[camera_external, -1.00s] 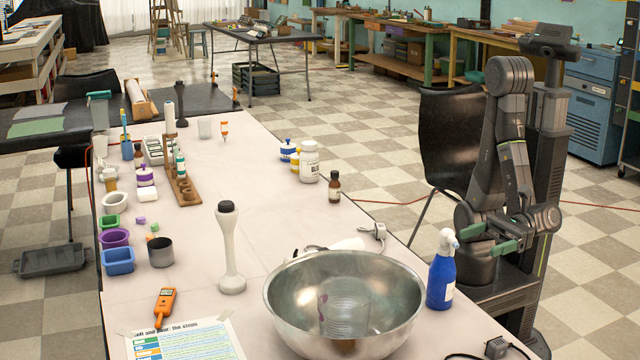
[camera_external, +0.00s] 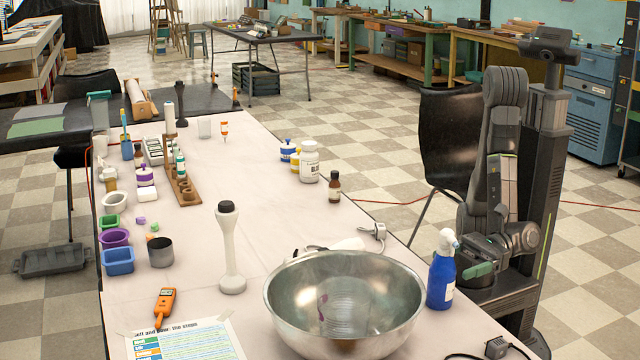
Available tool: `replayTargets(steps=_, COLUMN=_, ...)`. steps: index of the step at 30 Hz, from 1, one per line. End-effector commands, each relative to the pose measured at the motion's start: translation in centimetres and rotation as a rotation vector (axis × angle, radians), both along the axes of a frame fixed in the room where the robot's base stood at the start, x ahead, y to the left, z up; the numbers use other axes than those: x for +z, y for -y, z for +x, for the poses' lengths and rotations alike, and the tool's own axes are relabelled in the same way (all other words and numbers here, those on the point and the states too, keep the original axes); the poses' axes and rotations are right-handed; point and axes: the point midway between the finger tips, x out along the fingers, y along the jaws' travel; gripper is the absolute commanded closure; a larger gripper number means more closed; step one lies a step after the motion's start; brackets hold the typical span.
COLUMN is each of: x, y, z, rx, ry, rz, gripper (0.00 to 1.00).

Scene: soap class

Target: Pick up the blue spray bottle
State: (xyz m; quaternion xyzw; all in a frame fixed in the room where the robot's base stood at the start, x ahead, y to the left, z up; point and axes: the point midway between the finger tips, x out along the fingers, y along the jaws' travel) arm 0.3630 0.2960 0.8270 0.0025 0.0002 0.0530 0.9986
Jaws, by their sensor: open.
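The blue spray bottle (camera_external: 441,278) stands upright near the right edge of the pale table, just right of the large metal bowl. It has a white spray head at its top and a pale label on its right side. My gripper (camera_external: 476,262) is just right of the bottle, beyond the table edge, at about the height of the bottle's upper body. It is open and empty, with green finger pads. A small gap shows between it and the bottle; the depth between them is hard to tell.
The metal bowl (camera_external: 344,303) stands close left of the bottle. A small device with a cable (camera_external: 496,347) lies on the table in front. A brown bottle (camera_external: 334,187) and a white jar (camera_external: 309,162) stand farther back. A black chair (camera_external: 449,141) stands behind.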

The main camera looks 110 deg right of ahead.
Motion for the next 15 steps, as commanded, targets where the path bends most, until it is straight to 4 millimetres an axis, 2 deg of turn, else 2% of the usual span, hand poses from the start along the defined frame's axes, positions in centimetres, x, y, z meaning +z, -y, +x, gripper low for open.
replayTargets(steps=10, x=-0.2, y=-0.2, z=2.0, rx=-0.002, ry=0.000, rz=0.000, gripper=0.23)
replayTargets(steps=15, x=-0.4, y=-0.7, z=4.2, rx=-0.004, ry=0.001, rz=0.001, gripper=0.23)
